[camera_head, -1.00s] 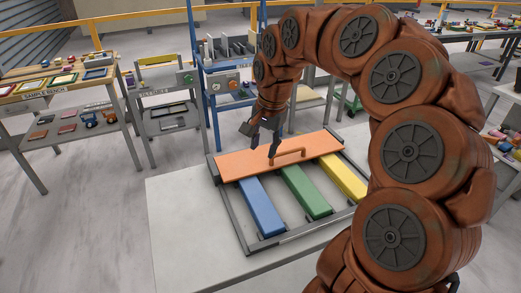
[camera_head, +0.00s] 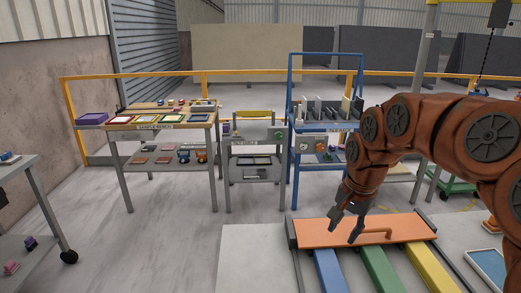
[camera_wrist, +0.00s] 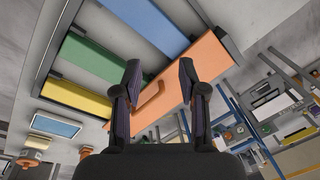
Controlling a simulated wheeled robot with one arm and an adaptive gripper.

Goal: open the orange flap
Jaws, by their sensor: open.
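The orange flap (camera_head: 340,233) is a flat panel lying across the far end of a grey frame on the stone slab. An orange bar handle (camera_head: 377,234) stands on it, right of its middle. In the wrist view the flap (camera_wrist: 201,62) and its handle (camera_wrist: 151,97) show beyond and between my fingers. My gripper (camera_head: 346,223) is above the flap, left of the handle, fingers pointing down. In the wrist view my gripper (camera_wrist: 158,80) has its two dark fingers apart with nothing between them. I cannot tell how far above the flap the fingertips are.
Blue (camera_head: 328,271), green (camera_head: 380,270) and yellow (camera_head: 431,268) bars run from the flap towards me. A sample bench (camera_head: 160,120) and a blue-framed rack (camera_head: 325,127) stand behind. A blue tray (camera_head: 489,264) is at right. Bare slab (camera_head: 250,265) lies left of the frame.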

